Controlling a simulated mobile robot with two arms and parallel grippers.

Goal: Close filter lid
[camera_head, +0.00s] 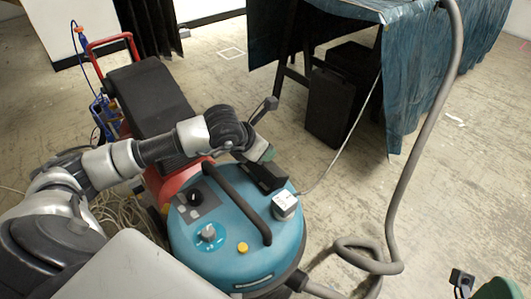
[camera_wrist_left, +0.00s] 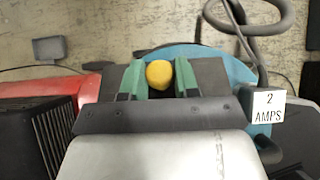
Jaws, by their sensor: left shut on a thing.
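The blue round machine (camera_head: 190,248) stands on the floor in front of me. A dark lid-like panel (camera_head: 266,177) is at the back of its top, and in the left wrist view (camera_wrist_left: 210,75) it spreads behind the fingers. I cannot tell how far it is tilted. My left gripper (camera_head: 264,154) is at this panel. In the left wrist view its green fingers are shut around a yellow knob (camera_wrist_left: 159,74). The gripper hides this knob in the head view. A green piece of my right gripper (camera_head: 497,289) shows at the bottom right corner; its fingers are cut off.
A black handle (camera_head: 238,203) arches over the machine's top, beside a white "2 AMPS" box (camera_head: 285,205). A grey hose (camera_head: 405,215) rises on the right. A red cart (camera_head: 152,95) stands behind left, a blue-draped table (camera_head: 410,70) behind right. Open floor lies between.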

